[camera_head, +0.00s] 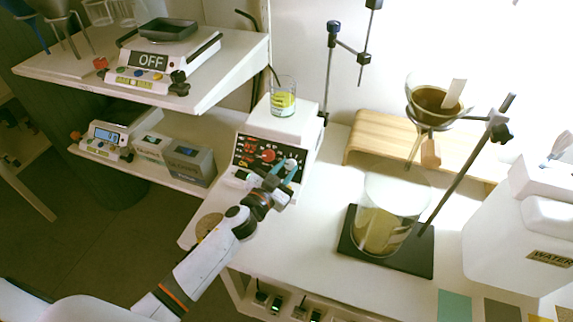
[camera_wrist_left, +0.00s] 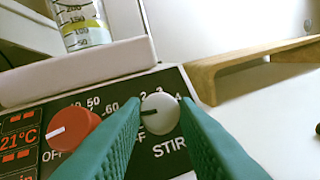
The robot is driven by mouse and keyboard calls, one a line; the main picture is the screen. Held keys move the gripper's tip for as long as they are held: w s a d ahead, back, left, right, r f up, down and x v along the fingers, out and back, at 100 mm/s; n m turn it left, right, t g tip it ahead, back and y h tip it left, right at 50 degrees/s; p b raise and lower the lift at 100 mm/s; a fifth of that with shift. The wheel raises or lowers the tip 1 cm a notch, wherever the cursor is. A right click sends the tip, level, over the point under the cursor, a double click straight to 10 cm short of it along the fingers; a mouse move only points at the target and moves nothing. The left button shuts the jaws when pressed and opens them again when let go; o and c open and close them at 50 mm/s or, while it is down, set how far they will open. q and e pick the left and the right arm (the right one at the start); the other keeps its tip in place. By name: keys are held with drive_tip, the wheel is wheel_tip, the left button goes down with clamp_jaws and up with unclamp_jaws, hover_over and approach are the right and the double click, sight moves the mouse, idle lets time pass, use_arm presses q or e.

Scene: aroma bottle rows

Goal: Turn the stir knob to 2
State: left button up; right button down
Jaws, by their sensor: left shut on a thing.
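The white stir knob (camera_wrist_left: 162,118) sits at the right of the stirrer's black front panel, above the word STIR. Its dark pointer line points left, between OFF and the 2; numbers 2, 3 and 4 show above it. My left gripper's green fingers (camera_wrist_left: 165,130) are shut on the knob, one on each side. The left finger hides part of the dial. In the head view my left gripper (camera_head: 282,177) is at the right of the panel of the white hotplate stirrer (camera_head: 296,122), by the knob (camera_head: 291,163). My right gripper is not in view.
A red knob (camera_wrist_left: 72,128) is left of the stir knob, its pointer near OFF. A beaker (camera_head: 283,97) of yellow liquid stands on the stirrer. A wooden stand (camera_head: 470,149), a large beaker (camera_head: 385,215) and a water container (camera_head: 520,235) are to the right.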

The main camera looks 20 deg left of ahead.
use_arm(q)
drive_tip(key=m+g+h+p, duration=0.1)
drive_tip(key=m+p, duration=0.2)
drive_tip(key=m+g+h+p, duration=0.2)
drive_tip(key=m+p, duration=0.1)
drive_tip(key=m, duration=0.1)
drive_tip(key=a+r+m+g+h+p, duration=0.1)
drive_tip(key=m+g+h+p, duration=0.1)
drive_tip(key=m+p, duration=0.1)
drive_tip(key=shift+w+r+m, duration=0.1)
drive_tip(key=shift+w+m, duration=0.2)
drive_tip(key=shift+m+g+h+p, duration=0.3)
drive_tip(key=shift+m+g+p, duration=0.6)
drive_tip(key=shift+m+p, duration=0.25)
drive_tip(key=shift+w+m+g+p, duration=0.1)
drive_tip(key=shift+m+g+p, duration=0.65)
drive_tip(key=shift+m, duration=0.3)
drive_tip(key=o, duration=1)
drive_tip(key=v, duration=1.2)
